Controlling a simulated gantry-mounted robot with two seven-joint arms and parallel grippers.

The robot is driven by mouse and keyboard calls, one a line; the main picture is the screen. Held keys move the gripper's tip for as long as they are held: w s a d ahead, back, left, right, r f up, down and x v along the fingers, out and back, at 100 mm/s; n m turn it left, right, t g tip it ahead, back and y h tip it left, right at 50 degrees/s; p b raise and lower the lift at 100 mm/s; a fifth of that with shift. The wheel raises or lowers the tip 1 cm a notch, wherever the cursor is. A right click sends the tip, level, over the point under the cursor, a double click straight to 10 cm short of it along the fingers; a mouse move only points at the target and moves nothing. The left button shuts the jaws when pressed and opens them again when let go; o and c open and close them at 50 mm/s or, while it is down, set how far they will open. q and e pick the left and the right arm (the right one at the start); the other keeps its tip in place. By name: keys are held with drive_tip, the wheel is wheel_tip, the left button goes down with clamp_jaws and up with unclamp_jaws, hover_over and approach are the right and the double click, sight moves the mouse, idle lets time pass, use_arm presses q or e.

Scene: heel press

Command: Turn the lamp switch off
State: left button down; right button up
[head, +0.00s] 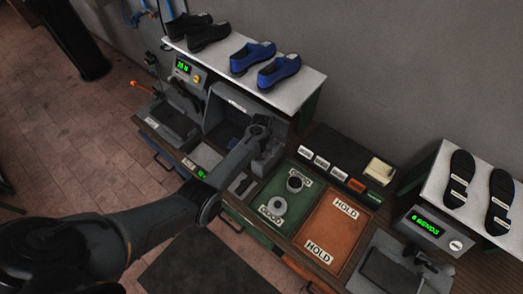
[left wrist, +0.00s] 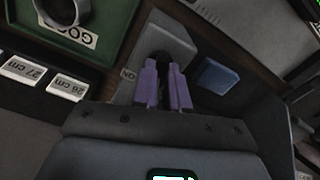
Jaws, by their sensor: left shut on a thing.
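My left gripper (head: 262,150) reaches over the middle of the bench in the head view, beside the grey press bay. In the left wrist view its purple fingers (left wrist: 163,90) are close together over a grey switch housing (left wrist: 174,38) with a label reading ON. The fingers are shut on the lamp switch's dark lever, which is mostly hidden between them. I cannot tell the lever's exact tilt. In the head view the gripper covers the switch. My right gripper is not in view.
A green GOOD tray (head: 263,211) with ring-shaped parts and an orange HOLD tray (head: 335,225) lie right of the gripper. Size-label blocks (head: 322,163) stand behind them. A white shelf (head: 300,88) with shoes rises behind. A blue block (left wrist: 215,75) is close beside the fingers.

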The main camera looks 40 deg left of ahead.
use_arm(q)
drive_tip(key=shift+n, duration=1.1)
drive_tip(key=c, duration=1.1)
unclamp_jaws()
drive_tip(key=shift+c, duration=0.2)
wheel_tip(320, 180, up, 11)
drive_tip(key=shift+f, duration=0.1)
